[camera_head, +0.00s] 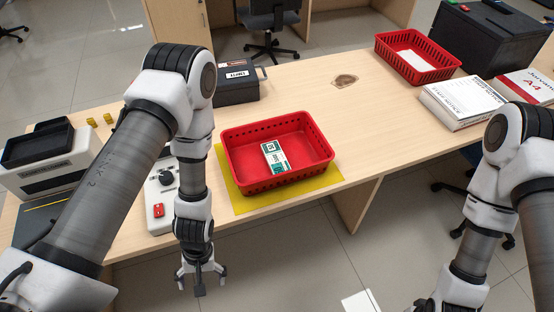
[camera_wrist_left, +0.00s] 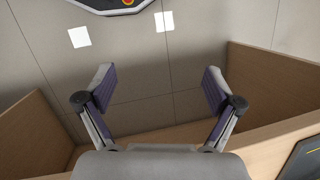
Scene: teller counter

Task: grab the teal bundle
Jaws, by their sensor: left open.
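The teal bundle (camera_head: 275,158) is a small banded stack with green-teal ends and a pale middle. It lies flat inside a red basket (camera_head: 236,169), near the basket's middle. The basket rests on a yellow mat (camera_head: 252,204) on the counter. My left gripper (camera_head: 200,284) hangs pointing down in front of the counter's near edge, to the left of and nearer than the basket. In the left wrist view its fingers (camera_wrist_left: 158,82) are spread wide with nothing between them. The bundle is not in that view. My right arm is at the right, its gripper out of frame.
A dark cash box (camera_head: 238,86) stands behind the basket. A white device with a red button (camera_head: 158,210) sits to its left. A second red basket (camera_head: 416,62) and thick books (camera_head: 460,104) are at the right. The counter (camera_head: 385,125) between is mostly clear.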

